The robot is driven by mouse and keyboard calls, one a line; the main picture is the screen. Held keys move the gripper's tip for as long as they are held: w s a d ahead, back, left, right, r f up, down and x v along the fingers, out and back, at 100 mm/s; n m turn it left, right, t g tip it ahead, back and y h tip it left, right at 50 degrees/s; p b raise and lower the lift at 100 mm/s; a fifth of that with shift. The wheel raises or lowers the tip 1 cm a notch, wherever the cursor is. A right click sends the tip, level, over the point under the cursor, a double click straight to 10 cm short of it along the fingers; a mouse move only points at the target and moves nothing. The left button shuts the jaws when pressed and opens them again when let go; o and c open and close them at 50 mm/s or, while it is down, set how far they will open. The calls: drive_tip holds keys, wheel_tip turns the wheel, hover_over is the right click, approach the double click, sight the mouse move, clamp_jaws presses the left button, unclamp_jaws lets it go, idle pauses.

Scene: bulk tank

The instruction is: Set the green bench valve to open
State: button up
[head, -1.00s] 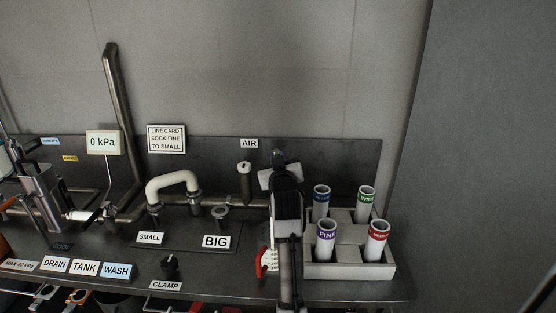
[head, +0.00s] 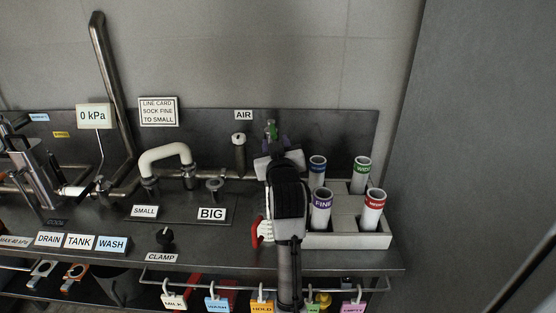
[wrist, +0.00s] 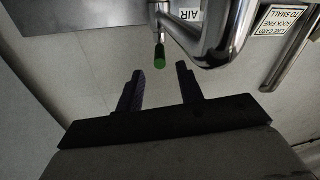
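The green bench valve shows as a lever with a green grip (head: 271,129) near the back panel, right of the AIR label. In the wrist view its green grip (wrist: 160,57) points toward my gripper, below shiny bent pipe. My gripper (head: 273,145) is in front of the lever in the head view, and my arm hides the valve's lower part. In the wrist view my two dark fingers (wrist: 160,78) are spread apart with nothing between them. The green grip lies just beyond the fingertips, between their lines, and looks apart from them.
A light grey rack (head: 348,241) with several labelled tubes stands close to the right of my arm. A black clamp knob (head: 165,238) and a white bent hose (head: 165,155) are to the left. Colored tags hang from a front rail (head: 200,288).

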drive_tip(key=s, duration=0.5)
drive_tip(key=shift+d+b, duration=0.35)
drive_tip(key=shift+b, duration=0.05)
